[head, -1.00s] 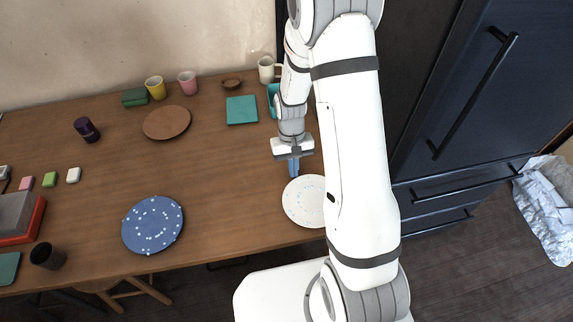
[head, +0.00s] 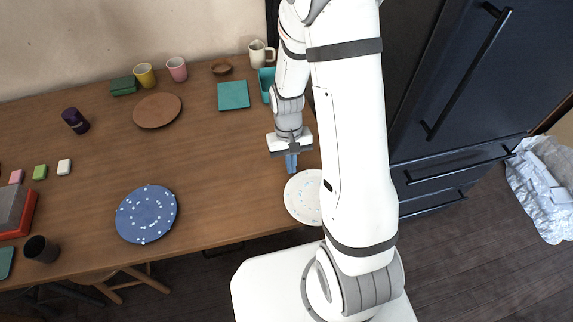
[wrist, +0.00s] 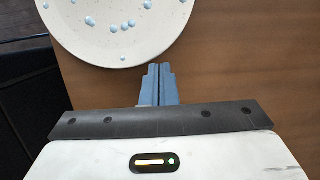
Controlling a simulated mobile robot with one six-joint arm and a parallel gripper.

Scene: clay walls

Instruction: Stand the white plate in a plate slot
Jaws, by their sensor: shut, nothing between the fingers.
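The white plate (head: 302,198) with blue spots lies flat near the table's front edge, partly hidden behind my arm in the head view. In the wrist view the plate (wrist: 90,50) fills the upper left, just beyond the fingertips. My gripper (head: 291,168) is at the plate's far edge in the head view. Its blue fingers, also in the wrist view (wrist: 158,72), are together with nothing between them. I cannot tell whether they touch the plate's rim. I see no plate slot that I can make out; a teal container (head: 266,84) at the back is partly hidden by my arm.
A blue speckled plate (head: 146,214) and a brown plate (head: 157,111) lie on the wooden table (head: 220,165). Dark cabinets (head: 455,90) are at the right. The table's middle is clear.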

